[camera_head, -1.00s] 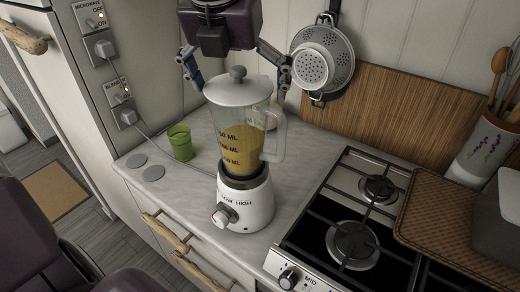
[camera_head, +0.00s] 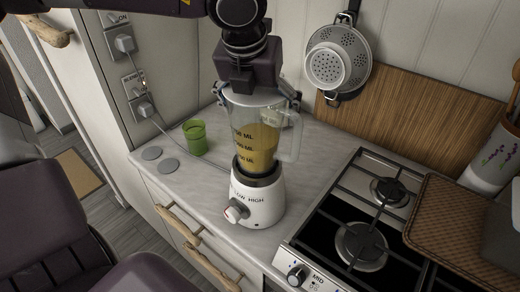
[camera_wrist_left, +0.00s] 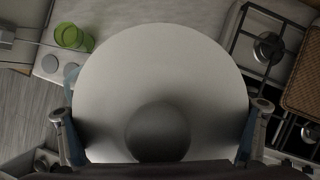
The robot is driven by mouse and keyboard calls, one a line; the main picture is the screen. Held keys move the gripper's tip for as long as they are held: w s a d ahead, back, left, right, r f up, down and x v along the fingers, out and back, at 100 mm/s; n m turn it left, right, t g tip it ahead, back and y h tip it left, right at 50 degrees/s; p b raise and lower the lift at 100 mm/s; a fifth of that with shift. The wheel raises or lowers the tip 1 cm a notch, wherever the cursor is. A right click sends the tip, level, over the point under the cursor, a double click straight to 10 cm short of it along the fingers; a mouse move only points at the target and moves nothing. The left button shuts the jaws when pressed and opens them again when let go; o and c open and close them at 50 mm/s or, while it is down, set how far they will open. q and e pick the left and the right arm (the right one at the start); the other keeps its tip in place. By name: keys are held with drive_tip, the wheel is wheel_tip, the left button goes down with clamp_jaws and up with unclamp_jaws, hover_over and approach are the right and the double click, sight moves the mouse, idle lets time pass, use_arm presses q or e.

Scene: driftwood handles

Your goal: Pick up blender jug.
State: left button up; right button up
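The blender jug (camera_head: 257,143) is clear, with a handle on its right and yellowish contents. It stands upright on the white blender base (camera_head: 257,199) on the counter. My left gripper (camera_head: 257,96) is directly above it, pointing down, with one finger on each side of the lid. In the left wrist view, the round pale lid (camera_wrist_left: 160,75) with its dark knob fills the space between the spread fingers. The fingers sit close to the lid's edges; I cannot tell whether they touch. The gripper hides most of the lid in the head view. My right gripper is not in view.
A green cup (camera_head: 195,138) and two grey discs (camera_head: 161,160) are left of the blender. A gas stove (camera_head: 365,225) is to the right. A colander (camera_head: 338,62) hangs on the wall behind, near a wooden board (camera_head: 405,115). Counter space around the base is mostly clear.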

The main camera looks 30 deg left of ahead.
use_arm(q)
drive_tip(key=shift+s, duration=0.1)
drive_tip(key=c, duration=0.9)
drive_tip(key=shift+c, duration=0.2)
drive_tip(key=shift+r, duration=0.1)
